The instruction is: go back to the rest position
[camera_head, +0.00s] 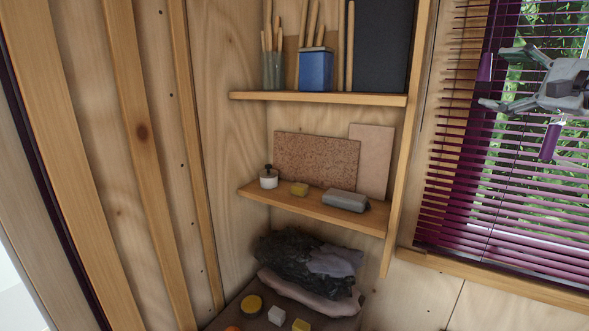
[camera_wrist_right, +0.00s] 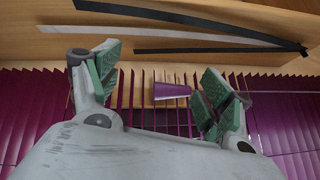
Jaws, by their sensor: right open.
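My right gripper (camera_head: 496,77) is at the upper right of the head view, in front of the window blind. Its grey fingers point left and are spread apart, with nothing held between them. In the right wrist view, the same gripper (camera_wrist_right: 160,75) shows its two green-padded fingers wide apart. A purple piece (camera_wrist_right: 172,91) shows in the gap between them, beyond the fingers, and is not gripped. My left gripper is not in view.
A purple slatted blind (camera_head: 500,200) covers the window at right. An upper shelf (camera_head: 330,98) holds brushes and a blue container (camera_head: 315,70). Dark cloth (camera_head: 290,262) lies below.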

